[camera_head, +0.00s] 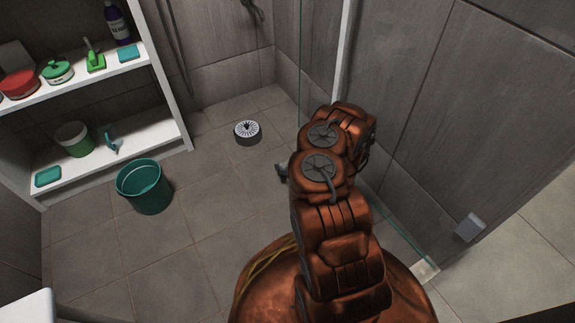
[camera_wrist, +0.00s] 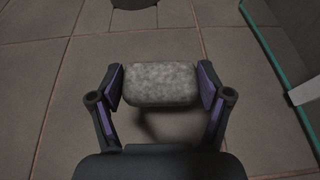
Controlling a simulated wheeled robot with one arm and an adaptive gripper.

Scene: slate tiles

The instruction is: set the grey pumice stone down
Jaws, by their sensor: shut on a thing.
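The grey pumice stone (camera_wrist: 160,84) shows in the wrist view as a speckled, rounded block. My gripper (camera_wrist: 161,86) is shut on it, with one purple-lined finger pad against each end. Tiled floor shows below the stone, with a dark shadow under its near side. I cannot tell for certain how high the stone is above the floor. In the head view my copper arm hides the stone, and only a small dark part of my gripper (camera_head: 282,172) shows at the arm's left side.
A round drum-like item (camera_head: 247,132) stands on the floor further back. A glass panel (camera_head: 398,222) edges the right. Floor tiles between are clear.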

